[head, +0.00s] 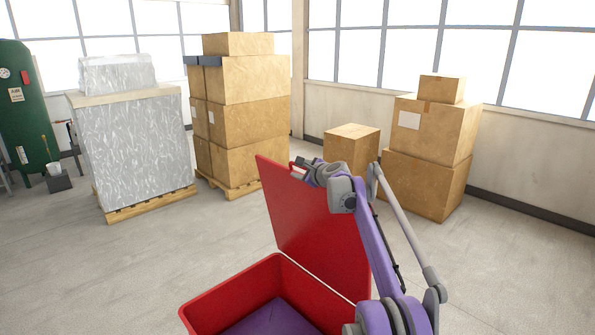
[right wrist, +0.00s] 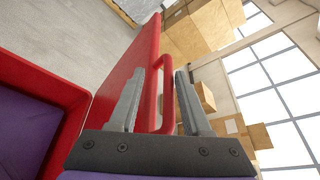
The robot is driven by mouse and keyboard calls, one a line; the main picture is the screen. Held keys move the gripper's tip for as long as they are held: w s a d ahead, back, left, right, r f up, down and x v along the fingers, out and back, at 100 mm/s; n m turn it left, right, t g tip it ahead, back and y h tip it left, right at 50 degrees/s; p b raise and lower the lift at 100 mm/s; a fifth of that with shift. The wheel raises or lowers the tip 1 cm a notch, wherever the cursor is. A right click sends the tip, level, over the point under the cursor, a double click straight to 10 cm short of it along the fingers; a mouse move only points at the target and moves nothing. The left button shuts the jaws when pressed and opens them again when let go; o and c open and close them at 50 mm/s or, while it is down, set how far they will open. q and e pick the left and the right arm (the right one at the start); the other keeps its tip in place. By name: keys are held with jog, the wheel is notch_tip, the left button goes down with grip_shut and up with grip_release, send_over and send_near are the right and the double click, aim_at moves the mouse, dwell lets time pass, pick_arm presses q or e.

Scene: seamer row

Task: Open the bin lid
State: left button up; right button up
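The red bin (head: 235,292) stands at the bottom centre of the head view, with a purple surface inside. Its red lid (head: 310,225) is raised and stands steeply up from the bin's right side, so the bin's mouth is open. My right gripper (head: 303,167) is at the lid's upper edge. In the right wrist view, the red lid handle (right wrist: 171,88) lies between the spread fingers of the right gripper (right wrist: 160,75), with a gap to the right finger. The lid (right wrist: 125,75) also shows there behind the left finger. My left gripper is out of view.
Stacked cardboard boxes (head: 248,120) on a pallet and a wrapped pallet load (head: 135,145) stand behind the bin. More boxes (head: 430,145) stand at the right by the wall. The floor left of the bin is clear.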

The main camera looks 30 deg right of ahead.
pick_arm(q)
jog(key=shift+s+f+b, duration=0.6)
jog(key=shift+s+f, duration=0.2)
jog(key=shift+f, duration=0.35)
pick_arm(e)
jog(key=v, duration=0.9)
jog(key=shift+a+f, duration=0.1)
jog(key=s+a+f+n+g+y, duration=0.1)
jog(key=s+a+f+n+g, duration=0.3)
jog(key=s+a+n, duration=0.45)
jog(key=s+a+f+n+g+y, duration=0.1)
jog(key=s+a+f+n, duration=0.5)
jog(key=s+a, duration=0.5)
jog(key=s+a+f+n+g+h, duration=0.1)
jog(key=s+a+f+n+g, duration=0.1)
jog(key=s+f+n, duration=0.4)
jog(key=s+a+f+n+g+h, duration=0.1)
jog(key=s+f+n, duration=0.4)
jog(key=s+f, duration=0.9)
jog(key=s+a+g, duration=0.1)
jog(key=s, duration=0.4)
jog(key=shift+s+a+n+h, duration=0.15)
jog(key=shift+s+n+h, duration=0.05)
jog(key=shift+n+h, duration=0.15)
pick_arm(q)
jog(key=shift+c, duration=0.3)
